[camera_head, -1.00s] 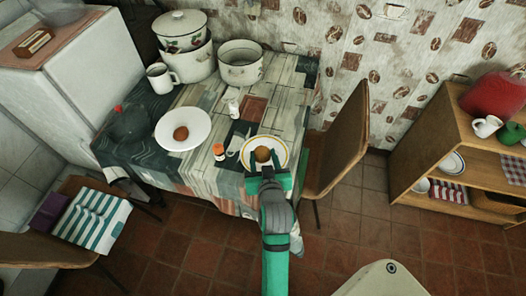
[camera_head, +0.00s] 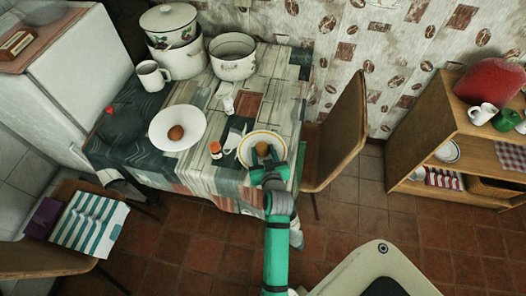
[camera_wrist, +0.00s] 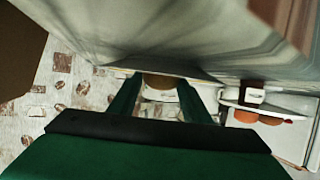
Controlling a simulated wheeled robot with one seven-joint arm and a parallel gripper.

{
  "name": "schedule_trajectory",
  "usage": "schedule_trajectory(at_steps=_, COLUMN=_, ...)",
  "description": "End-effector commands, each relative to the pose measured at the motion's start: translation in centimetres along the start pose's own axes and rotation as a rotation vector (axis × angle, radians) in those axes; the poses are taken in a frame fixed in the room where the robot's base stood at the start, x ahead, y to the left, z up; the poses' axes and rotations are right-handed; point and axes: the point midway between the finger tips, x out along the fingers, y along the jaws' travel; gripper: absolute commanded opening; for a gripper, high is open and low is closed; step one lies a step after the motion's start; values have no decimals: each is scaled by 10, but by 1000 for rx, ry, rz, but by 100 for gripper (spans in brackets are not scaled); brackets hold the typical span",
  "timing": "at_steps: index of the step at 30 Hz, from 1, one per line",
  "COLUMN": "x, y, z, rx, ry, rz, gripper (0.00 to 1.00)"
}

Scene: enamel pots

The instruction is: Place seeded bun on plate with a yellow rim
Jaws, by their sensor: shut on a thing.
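The plate with a yellow rim (camera_head: 243,152) lies near the table's front right edge. My gripper (camera_head: 264,157) reaches over its front side. It is shut on a round brown bun (camera_head: 262,148), which appears over the middle of the plate; I cannot tell whether it touches the plate. In the wrist view the bun (camera_wrist: 158,82) shows as a brown shape between the fingers of my gripper (camera_wrist: 158,92). Seeds cannot be made out. My gripper hides the front part of the plate.
A small orange-capped jar (camera_head: 215,149) and a white shaker (camera_head: 228,105) stand between. Pots (camera_head: 234,63) and a mug (camera_head: 151,76) are behind. A chair (camera_head: 345,135) stands close right.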

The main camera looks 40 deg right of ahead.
Motion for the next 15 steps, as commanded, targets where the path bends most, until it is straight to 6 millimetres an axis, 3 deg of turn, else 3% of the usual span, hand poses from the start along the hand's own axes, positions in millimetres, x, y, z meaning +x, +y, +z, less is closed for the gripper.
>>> schedule_trajectory(at_steps=8, x=1, y=0, z=2, rx=0, ry=0, rz=-1, gripper=31)
schedule_trajectory(at_steps=9, x=1, y=0, z=2, rx=0, ry=0, rz=-1, gripper=48)
schedule_trajectory(at_steps=11, x=1, y=0, z=2, rx=0, ry=0, rz=0, gripper=63)
schedule_trajectory(at_steps=15, x=1, y=0, z=2, rx=0, ry=0, rz=0, gripper=63)
